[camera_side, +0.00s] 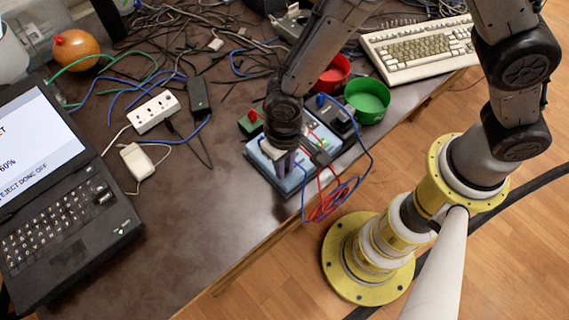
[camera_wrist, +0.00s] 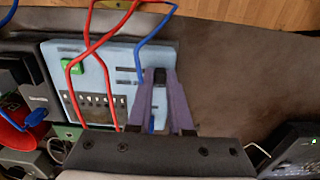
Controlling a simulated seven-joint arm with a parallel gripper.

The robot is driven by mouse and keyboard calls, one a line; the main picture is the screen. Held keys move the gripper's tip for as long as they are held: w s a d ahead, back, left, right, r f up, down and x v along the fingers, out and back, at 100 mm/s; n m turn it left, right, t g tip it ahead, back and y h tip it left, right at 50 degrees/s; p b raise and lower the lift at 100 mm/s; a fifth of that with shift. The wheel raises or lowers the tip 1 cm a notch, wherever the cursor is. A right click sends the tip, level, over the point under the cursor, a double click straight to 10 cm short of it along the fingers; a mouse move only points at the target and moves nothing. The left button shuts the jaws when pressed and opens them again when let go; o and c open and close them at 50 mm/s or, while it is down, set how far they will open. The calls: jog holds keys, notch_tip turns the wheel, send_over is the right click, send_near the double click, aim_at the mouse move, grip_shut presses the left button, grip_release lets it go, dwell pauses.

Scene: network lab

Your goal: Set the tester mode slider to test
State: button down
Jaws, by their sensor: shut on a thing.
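The tester is a light blue box (camera_side: 262,163) near the table's front edge in the side view. In the wrist view its face (camera_wrist: 118,60) shows a green patch (camera_wrist: 73,66), a row of small dark switches and dark slots. My gripper (camera_wrist: 160,80) has its purple fingers closed around a small black slider knob (camera_wrist: 159,75) at the right part of the tester's face. In the side view my gripper (camera_side: 284,164) points down onto the tester, and the arm hides much of the panel. The slider's position markings cannot be read.
Red leads (camera_wrist: 88,50) and a blue lead (camera_wrist: 147,39) loop over the tester, the blue one close to my fingers. A black device (camera_side: 337,117) stands beside it, with red (camera_side: 333,76) and green (camera_side: 367,100) bowls behind.

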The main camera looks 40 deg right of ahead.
dwell(0.8)
jog(key=shift+d+r, duration=0.1)
jog(key=shift+d, duration=1.15)
jog(key=c, duration=0.8)
grip_release()
notch_tip(320, 180, up, 14)
jog(key=shift+f, duration=0.15)
